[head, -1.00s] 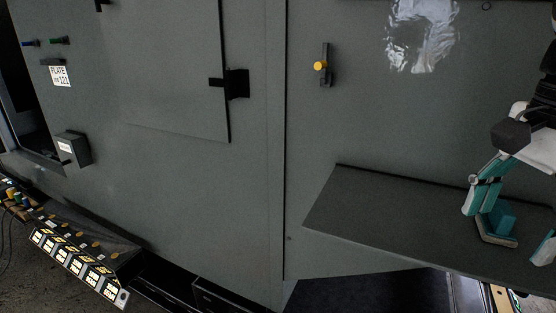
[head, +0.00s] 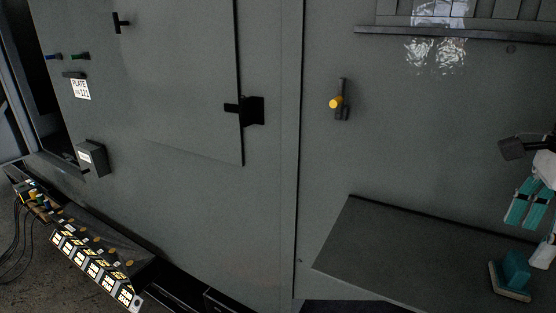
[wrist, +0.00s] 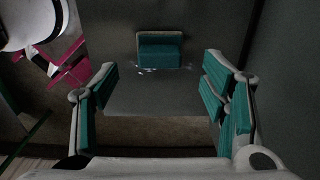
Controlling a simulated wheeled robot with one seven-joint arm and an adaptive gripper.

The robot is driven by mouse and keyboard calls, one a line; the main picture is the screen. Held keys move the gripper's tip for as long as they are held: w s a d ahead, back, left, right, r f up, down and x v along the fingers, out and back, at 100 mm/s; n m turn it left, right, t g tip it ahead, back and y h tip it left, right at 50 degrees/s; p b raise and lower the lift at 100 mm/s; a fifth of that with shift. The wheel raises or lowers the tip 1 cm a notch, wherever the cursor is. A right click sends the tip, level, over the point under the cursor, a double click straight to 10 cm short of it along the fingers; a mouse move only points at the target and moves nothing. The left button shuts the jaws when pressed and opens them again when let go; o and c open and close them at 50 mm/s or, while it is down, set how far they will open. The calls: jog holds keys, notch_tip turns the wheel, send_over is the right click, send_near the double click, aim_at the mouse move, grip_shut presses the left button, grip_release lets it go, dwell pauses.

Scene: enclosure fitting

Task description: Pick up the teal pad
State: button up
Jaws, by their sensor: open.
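The teal pad (head: 515,268) is a small teal block with a pale tan base plate. It rests on the dark grey shelf (head: 400,245) at the lower right of the head view. In the wrist view the teal pad (wrist: 160,52) is at the top centre, beyond the fingertips. My gripper (head: 532,205) is at the right edge of the head view, above the pad and apart from it. In the wrist view my gripper (wrist: 160,72) has its teal-lined fingers wide apart, with nothing between them.
A grey cabinet wall (head: 270,210) stands behind the shelf. It bears a yellow-knobbed latch (head: 337,102), a black door handle (head: 250,110) and a small box (head: 93,157). A panel with lit labels (head: 95,265) is at lower left. The shelf left of the pad is clear.

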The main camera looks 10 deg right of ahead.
aim_at(521, 260)
jog(key=shift+s+d+f, duration=0.1)
jog(key=shift+f, duration=1.45)
jog(key=shift+s+d+f, duration=0.1)
jog(key=shift+f, duration=1.45)
jog(key=c, duration=1.3)
